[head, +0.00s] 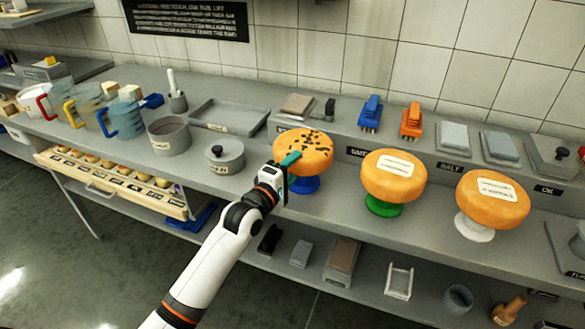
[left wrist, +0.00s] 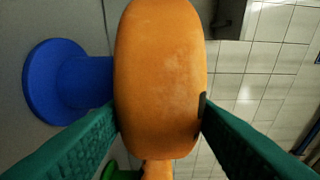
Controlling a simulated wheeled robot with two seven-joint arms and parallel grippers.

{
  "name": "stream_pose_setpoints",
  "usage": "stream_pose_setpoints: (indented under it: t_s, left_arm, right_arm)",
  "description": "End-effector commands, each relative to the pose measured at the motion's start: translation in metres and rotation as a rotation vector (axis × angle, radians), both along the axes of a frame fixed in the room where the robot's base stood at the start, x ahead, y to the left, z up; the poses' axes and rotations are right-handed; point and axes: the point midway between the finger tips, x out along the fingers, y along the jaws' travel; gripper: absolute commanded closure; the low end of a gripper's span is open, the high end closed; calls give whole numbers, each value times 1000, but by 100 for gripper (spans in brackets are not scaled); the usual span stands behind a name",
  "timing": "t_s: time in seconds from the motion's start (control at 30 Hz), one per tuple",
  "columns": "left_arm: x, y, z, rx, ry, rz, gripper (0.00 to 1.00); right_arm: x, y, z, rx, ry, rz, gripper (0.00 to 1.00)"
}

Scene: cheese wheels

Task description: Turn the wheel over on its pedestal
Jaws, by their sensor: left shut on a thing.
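An orange cheese wheel (head: 303,151) with dark specks on its top sits at the blue pedestal (head: 304,184) on the counter. My left gripper (head: 287,162) is shut on the near-left rim of this wheel, with one green finger over its top. In the left wrist view the wheel's side (left wrist: 160,75) fills the middle between the two green fingers (left wrist: 160,122). The blue pedestal (left wrist: 68,82) there meets the wheel's underside, with no clear gap between them. The wheel looks about level. My right gripper is not in view.
To the right, labelled wheels stand on a green pedestal (head: 384,205) and a white pedestal (head: 474,227). A lidded grey pot (head: 226,155) is left of the gripper. A raised shelf with brushes (head: 370,113) runs behind. A lower shelf holds blocks and a cup.

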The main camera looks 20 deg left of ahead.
Motion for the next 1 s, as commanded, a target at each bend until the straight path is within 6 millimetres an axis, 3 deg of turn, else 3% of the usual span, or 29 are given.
stream_pose_setpoints:
  t_s: [0.5, 0.53, 0.6, 0.7, 1.0]
  left_arm:
    - [0, 0, 0, -2, -14, 1, 100]
    - [1, 0, 0, -2, -14, 1, 49]
    - [0, 0, 0, -2, -13, 1, 37]
    - [0, 0, -1, -1, -9, 0, 25]
    - [-3, 0, -9, 1, 8, 0, 25]
  right_arm:
    - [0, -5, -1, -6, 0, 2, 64]
    - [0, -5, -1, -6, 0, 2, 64]
    - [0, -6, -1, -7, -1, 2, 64]
    - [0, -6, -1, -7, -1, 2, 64]
    - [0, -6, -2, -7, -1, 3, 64]
